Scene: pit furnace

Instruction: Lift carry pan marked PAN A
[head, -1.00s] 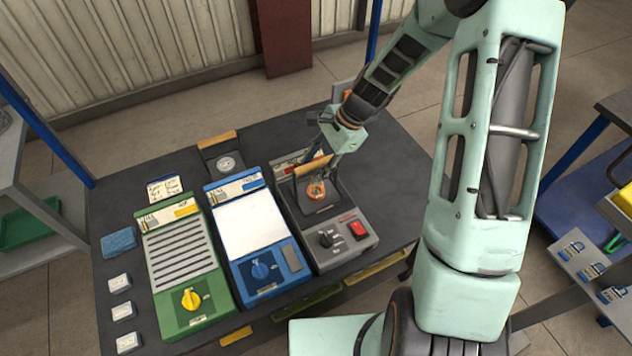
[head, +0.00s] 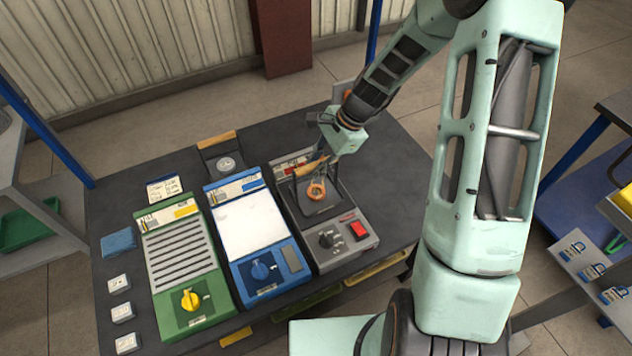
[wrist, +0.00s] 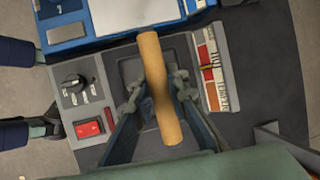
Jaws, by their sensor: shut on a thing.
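A dark carry pan (head: 322,208) with a wooden handle (head: 311,166) is at the grey device on the right of the bench. An orange ring (head: 316,190) lies in the pan. My gripper (head: 325,160) is at the handle. In the wrist view my gripper (wrist: 158,103) has one finger on each side of the wooden handle (wrist: 152,65) and is shut on it. The handle and fingers cover part of the pan there. No PAN A marking is legible. I cannot tell whether the pan rests on the device or is slightly raised.
Another wooden-handled pan (head: 209,152) with a grey disc stands at the back of the bench. The blue device (head: 240,225) and green device (head: 180,250) stand left of the grey device (head: 342,247), closely side by side. The bench's right side is clear.

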